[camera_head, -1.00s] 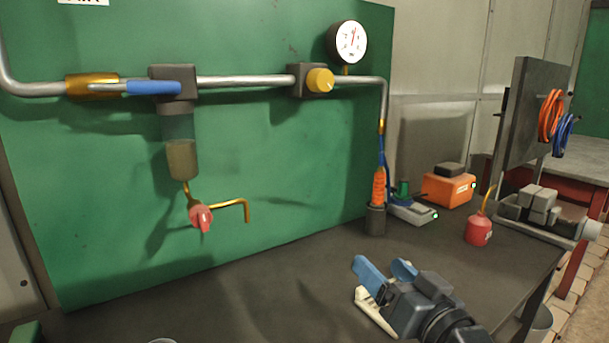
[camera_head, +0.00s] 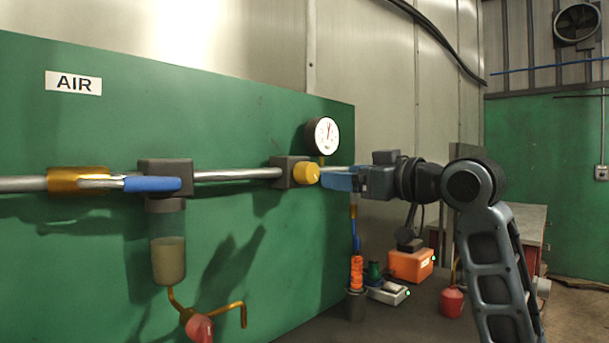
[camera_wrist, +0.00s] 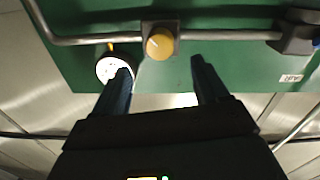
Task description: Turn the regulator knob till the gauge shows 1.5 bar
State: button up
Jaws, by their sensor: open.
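The yellow regulator knob (camera_head: 306,174) sits on a dark block (camera_head: 284,172) in the grey air pipe. The round white gauge (camera_head: 323,135) stands above and to its right. Its needle points roughly upward, but the scale is too small to read. My gripper (camera_head: 326,180) is level with the knob, its blue fingers just right of it. In the wrist view the knob (camera_wrist: 160,44) shows centred between the open fingers (camera_wrist: 160,66) and a little beyond their tips. I see no contact. The gauge (camera_wrist: 112,68) is partly covered by the left finger there.
A blue-handled valve (camera_head: 150,184) and a filter bowl (camera_head: 168,258) are left on the green panel (camera_head: 80,270). The air before the panel is clear.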

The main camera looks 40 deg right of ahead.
aim_at(313, 173)
jog(key=w+p, duration=0.1)
jog(key=w, duration=0.7)
jog(key=shift+r, duration=0.1)
jog(key=shift+s, duration=0.1)
jog(key=c, duration=1.1)
jog(key=shift+o, duration=0.2)
